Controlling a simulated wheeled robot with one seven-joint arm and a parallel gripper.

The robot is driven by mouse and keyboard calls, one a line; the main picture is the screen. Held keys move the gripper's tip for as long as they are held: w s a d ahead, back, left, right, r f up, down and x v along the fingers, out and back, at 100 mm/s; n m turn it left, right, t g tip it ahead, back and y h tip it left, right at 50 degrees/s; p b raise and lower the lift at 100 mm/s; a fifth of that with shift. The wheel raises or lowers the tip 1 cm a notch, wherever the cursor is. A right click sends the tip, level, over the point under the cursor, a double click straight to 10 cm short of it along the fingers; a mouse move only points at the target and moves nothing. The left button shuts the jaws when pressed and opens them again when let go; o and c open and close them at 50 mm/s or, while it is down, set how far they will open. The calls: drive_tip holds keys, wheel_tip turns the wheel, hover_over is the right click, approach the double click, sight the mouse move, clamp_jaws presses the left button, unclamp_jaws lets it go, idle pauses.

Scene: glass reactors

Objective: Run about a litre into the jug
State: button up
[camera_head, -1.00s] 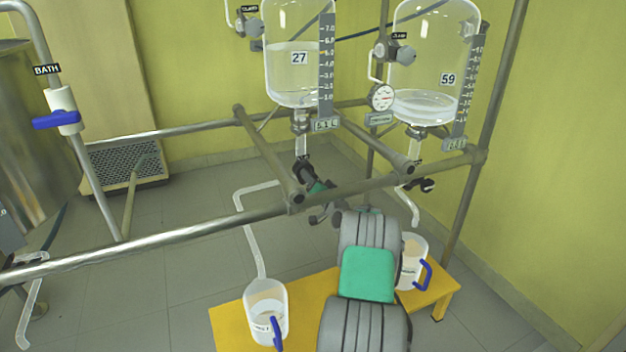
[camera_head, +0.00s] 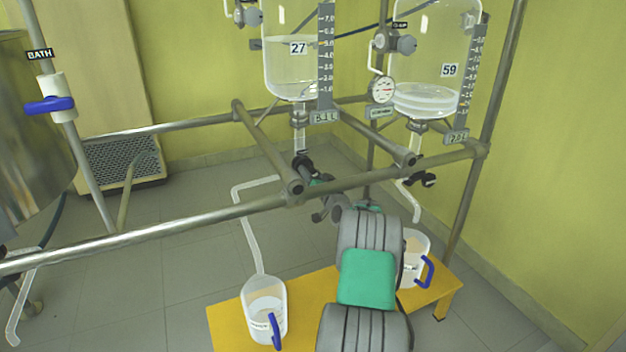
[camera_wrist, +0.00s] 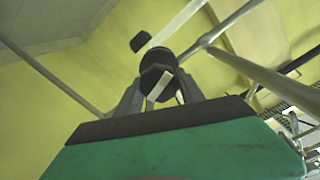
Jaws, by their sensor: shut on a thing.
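Glass vessel 27 (camera_head: 292,72) holds clear liquid, its surface near the middle of the scale strip (camera_head: 326,60). Below its outlet is a black valve handle (camera_head: 303,162), which also shows in the wrist view (camera_wrist: 158,62). My gripper (camera_head: 316,185) is shut on this handle; in the wrist view its fingers (camera_wrist: 160,90) close around it from both sides. A bent clear pipe (camera_head: 250,225) leads from the valve area down to a jug (camera_head: 265,300) with a blue handle. The jug stands upright on a yellow bench; its liquid level is hard to read.
Vessel 59 (camera_head: 425,95) hangs on the right, with its own black valve (camera_head: 422,180) and another blue-handled jug (camera_head: 414,262) below. Metal rails (camera_head: 150,225) cross in front of the vessels. The yellow bench (camera_head: 230,325) carries both jugs. A BATH valve (camera_head: 58,100) stands at left.

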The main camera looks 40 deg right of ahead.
drive_tip(key=shift+a+f+n+b, duration=0.1)
drive_tip(key=shift+f+n+b, duration=0.15)
drive_tip(key=shift+n+b, duration=0.55)
drive_tip(key=shift+f+n+b, duration=0.25)
drive_tip(key=shift+n+b, duration=0.45)
drive_tip(key=shift+b, duration=0.05)
drive_tip(key=o, duration=1)
drive_tip(key=shift+s+r, duration=0.1)
drive_tip(key=o, duration=0.4)
drive_tip(key=shift+r, duration=0.25)
drive_tip(key=shift+c, duration=0.2)
drive_tip(key=shift+s+r, duration=0.15)
drive_tip(key=shift+s, duration=0.05)
drive_tip(key=p+v, duration=0.2)
drive_tip(key=v, duration=0.5)
drive_tip(key=shift+s+a, duration=0.1)
